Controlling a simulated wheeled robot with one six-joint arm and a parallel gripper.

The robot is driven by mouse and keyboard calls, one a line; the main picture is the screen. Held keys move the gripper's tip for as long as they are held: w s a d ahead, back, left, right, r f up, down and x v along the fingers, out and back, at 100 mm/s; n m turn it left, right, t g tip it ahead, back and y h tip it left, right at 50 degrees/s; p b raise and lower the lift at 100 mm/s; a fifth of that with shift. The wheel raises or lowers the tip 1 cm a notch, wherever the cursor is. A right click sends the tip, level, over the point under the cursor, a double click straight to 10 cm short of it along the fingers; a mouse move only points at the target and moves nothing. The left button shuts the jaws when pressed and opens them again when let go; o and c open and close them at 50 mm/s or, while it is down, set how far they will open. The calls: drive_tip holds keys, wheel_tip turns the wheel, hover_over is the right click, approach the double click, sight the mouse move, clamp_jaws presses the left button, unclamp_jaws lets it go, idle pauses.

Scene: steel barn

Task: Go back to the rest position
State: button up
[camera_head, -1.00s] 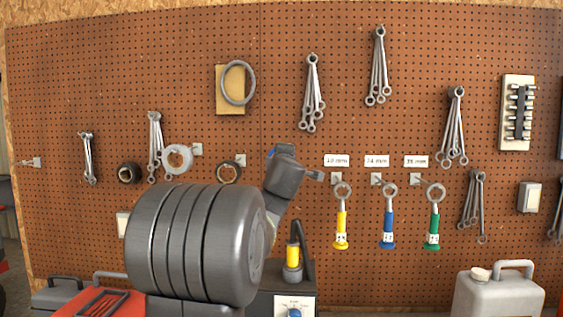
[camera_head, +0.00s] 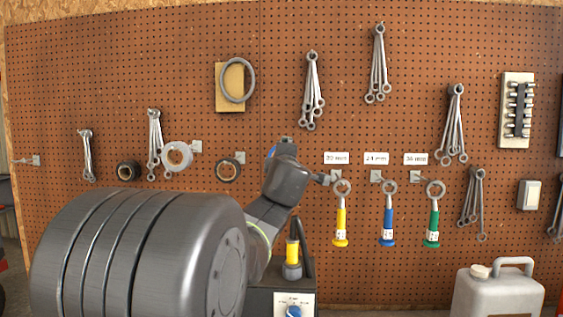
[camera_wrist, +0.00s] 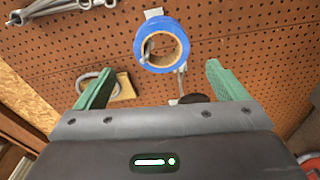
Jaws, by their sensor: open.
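My gripper (camera_wrist: 158,68) is open in the wrist view. Its two green fingers are apart, with nothing held between them. A blue tape roll (camera_wrist: 181,47) hangs on a peg beyond the fingertips, apart from them. In the head view my dark arm fills the lower left and its wrist stands in front of the pegboard. My fingers cannot be made out there. A small blue edge (camera_head: 271,152) shows beside the wrist, and the rest of it is hidden.
The pegboard (camera_head: 430,60) holds wrenches, tape rolls and yellow (camera_head: 341,222), blue (camera_head: 388,223) and green (camera_head: 432,222) handled ring wrenches close to my wrist's right. A yellow-and-grey tool (camera_head: 292,256) stands below my wrist. A grey jerrycan (camera_head: 495,293) stands lower right.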

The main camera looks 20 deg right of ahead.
drive_tip(key=v, duration=0.6)
idle(0.3)
drive_tip(key=p+x, duration=0.1)
drive_tip(key=x, duration=1.2)
drive_tip(key=shift+r, duration=0.2)
drive_tip(key=shift+w, duration=0.1)
